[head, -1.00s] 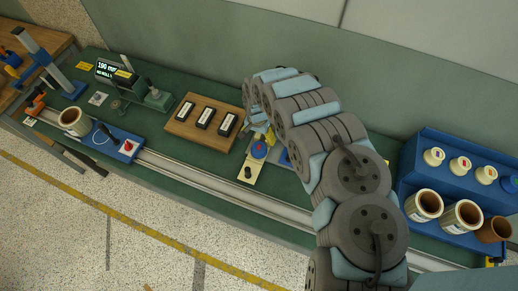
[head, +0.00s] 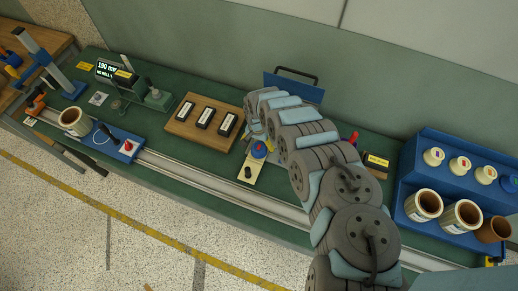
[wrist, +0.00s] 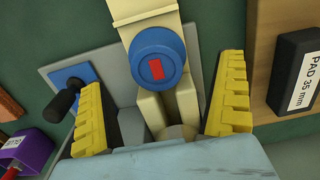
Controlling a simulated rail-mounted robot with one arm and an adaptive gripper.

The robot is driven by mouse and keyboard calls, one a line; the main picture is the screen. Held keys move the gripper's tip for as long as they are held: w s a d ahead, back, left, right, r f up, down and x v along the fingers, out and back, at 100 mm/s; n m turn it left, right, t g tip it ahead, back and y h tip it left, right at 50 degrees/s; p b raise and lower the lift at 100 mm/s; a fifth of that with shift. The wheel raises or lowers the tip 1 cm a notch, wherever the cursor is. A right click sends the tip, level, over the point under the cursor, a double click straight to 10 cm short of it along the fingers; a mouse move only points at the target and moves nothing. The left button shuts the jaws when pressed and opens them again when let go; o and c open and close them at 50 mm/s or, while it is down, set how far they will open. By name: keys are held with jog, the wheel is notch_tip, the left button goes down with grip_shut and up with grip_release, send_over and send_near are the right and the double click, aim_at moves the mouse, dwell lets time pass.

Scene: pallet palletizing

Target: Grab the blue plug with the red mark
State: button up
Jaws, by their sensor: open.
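The blue plug (wrist: 157,62) has a red rectangular mark on its round top. It sits on a cream holder (wrist: 145,10); in the head view the plug (head: 258,148) is near the middle of the bench. My gripper (wrist: 164,72) is open and empty, its yellow ridged fingers left and right of the plug. In the head view my arm hides most of the gripper. I cannot tell how far the fingertips are above the plug.
A wooden board (head: 178,128) with black pads lies left of the plug. A blue rack (head: 408,185) with cups and plugs stands at the right. A rail (head: 200,173) runs along the front. A purple box (wrist: 30,150) shows in the wrist view.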

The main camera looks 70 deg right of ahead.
aim_at(259, 147)
jog(key=shift+s+d+f, duration=0.15)
jog(key=shift+f, duration=0.95)
jog(key=shift+f+b, duration=0.6)
jog(key=shift+f, duration=0.55)
jog(key=c, duration=1.2)
